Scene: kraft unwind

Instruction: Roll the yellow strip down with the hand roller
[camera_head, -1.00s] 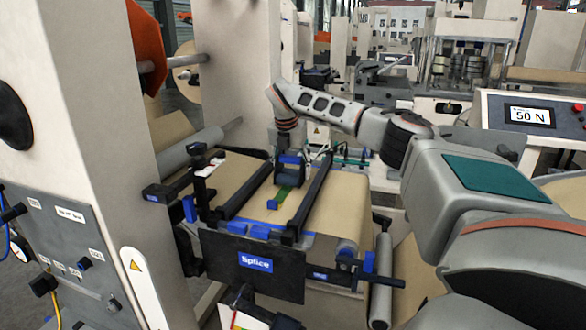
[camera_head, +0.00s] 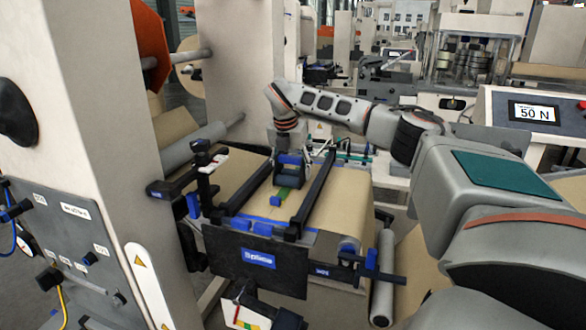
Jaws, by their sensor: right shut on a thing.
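My right gripper (camera_head: 288,149) reaches down from the back over the splice table and is shut on the hand roller (camera_head: 289,171), a small blue and dark tool. The roller is low over the kraft web, between two black rails; contact is too small to tell. A narrow green strip (camera_head: 281,194) shows just in front of it, with a small blue piece at its near end. I cannot clearly make out the yellow strip; the roller and gripper may cover part of it. My left gripper is out of view.
Black rails (camera_head: 317,190) flank the roller on both sides. A black plate with a blue "Splice" label (camera_head: 258,259) hangs at the front. A tall pale machine frame (camera_head: 90,110) stands at left. A display reading 50 N (camera_head: 533,112) is at right.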

